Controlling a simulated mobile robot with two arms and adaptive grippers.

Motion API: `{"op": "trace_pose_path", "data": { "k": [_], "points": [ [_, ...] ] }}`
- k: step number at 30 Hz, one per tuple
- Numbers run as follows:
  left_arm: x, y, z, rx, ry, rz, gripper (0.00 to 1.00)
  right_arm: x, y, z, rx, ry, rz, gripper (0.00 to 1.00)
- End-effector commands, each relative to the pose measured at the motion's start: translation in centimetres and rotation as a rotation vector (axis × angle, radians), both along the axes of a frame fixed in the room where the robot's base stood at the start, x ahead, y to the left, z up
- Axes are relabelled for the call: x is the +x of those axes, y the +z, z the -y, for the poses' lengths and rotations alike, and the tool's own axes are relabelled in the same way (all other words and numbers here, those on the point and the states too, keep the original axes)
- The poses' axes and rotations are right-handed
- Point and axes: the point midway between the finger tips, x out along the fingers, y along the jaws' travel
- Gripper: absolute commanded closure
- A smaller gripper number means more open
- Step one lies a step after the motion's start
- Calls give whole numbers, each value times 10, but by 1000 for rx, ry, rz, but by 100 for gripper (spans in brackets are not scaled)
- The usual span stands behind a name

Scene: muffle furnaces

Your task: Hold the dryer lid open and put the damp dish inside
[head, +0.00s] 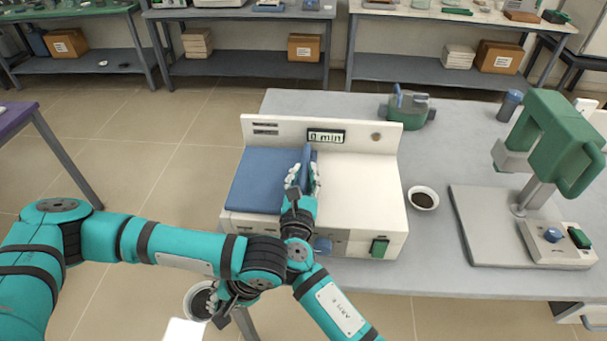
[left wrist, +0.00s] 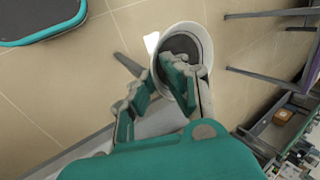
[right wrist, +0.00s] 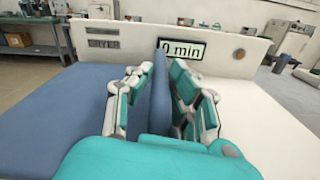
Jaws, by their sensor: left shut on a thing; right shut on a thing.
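The dryer is a white box (head: 350,190) on the grey table, with a blue lid panel (head: 258,180) on its left half. The panel lies flat, with an upright blue fin as handle (right wrist: 159,95). My right gripper (head: 304,178) is shut on this fin, one finger on each side. A display reading "0 min" (head: 326,136) is behind it. My left gripper (left wrist: 165,88) is shut on a white round dish (left wrist: 206,50) with dark contents, held in front of the table's edge, lower than the dryer. The dish also shows in the head view (head: 190,302), partly behind the gripper.
A small white bowl (head: 423,198) with dark contents stands right of the dryer. A green and white device (head: 545,140) on a grey base stands at the right. A green-grey item (head: 408,110) is behind the dryer. My two arms cross close together in front of the dryer.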

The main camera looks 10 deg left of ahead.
Motion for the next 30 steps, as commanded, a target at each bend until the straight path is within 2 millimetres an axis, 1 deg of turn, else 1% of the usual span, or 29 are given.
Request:
{"op": "trace_pose_path", "data": {
  "k": [4,7,15,30],
  "points": [
    [0,1,0,0,0,0,100,0,0,1,-1,-1,0,100],
    [0,5,0,0,0,0,100,0,1,7,-2,-2,0,100],
    [0,17,0,0,0,0,100,1,2,29,-3,-4,0,100],
    [0,34,0,0,0,0,100,1,1,70,-4,-6,1,100]
  ]
}}
